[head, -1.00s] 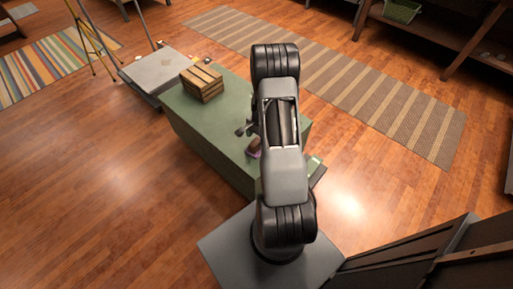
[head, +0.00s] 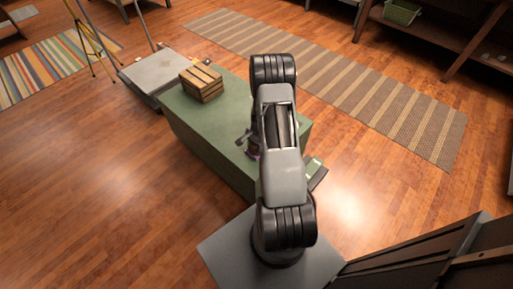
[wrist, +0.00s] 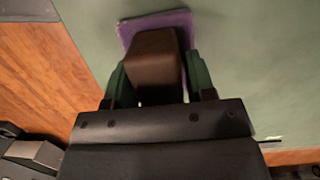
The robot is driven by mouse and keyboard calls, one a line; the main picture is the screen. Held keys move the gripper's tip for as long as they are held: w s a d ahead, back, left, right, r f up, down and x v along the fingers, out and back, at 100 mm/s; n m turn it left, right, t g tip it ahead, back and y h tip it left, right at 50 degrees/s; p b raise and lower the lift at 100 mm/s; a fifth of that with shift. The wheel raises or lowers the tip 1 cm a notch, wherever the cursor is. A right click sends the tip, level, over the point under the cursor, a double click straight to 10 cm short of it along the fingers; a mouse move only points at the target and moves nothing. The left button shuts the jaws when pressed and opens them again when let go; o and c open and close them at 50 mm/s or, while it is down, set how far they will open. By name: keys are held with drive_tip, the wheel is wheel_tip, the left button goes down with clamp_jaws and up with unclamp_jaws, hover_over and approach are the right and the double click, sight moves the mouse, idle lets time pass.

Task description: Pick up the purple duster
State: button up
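The purple duster, with a brown block-shaped back, lies on the green table top. In the wrist view its brown block (wrist: 153,55) stands between the two green fingers of my gripper (wrist: 156,65), and its purple pad (wrist: 128,28) shows around the far end. The fingers are right beside the block on both sides; I cannot tell whether they press on it. The near part of the duster is hidden by my gripper. In the head view a small bit of the duster (head: 252,154) shows beside my arm, which hides most of my gripper.
A wooden crate (head: 201,83) stands at the far left end of the green table (head: 200,122). A grey platform (head: 155,72) is beyond it. The table top between crate and arm is mostly clear. A dark shelf (head: 430,262) is at the lower right.

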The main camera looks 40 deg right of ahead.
drive_tip(key=c, duration=0.6)
drive_tip(key=shift+r, duration=0.5)
wheel_tip(320, 180, up, 2)
drive_tip(key=shift+r+p, duration=0.1)
drive_tip(key=shift+p, duration=0.4)
drive_tip(key=s+d+r+p, duration=0.1)
drive_tip(key=d+r, duration=0.2)
drive_tip(key=d, duration=0.1)
drive_tip(key=s+d+r+p, duration=0.1)
drive_tip(key=d+r, duration=0.2)
drive_tip(key=d, duration=0.2)
drive_tip(key=s+d+r+p, duration=0.1)
drive_tip(key=d+r, duration=0.3)
drive_tip(key=shift+s+d, duration=0.25)
drive_tip(key=shift+s, duration=0.05)
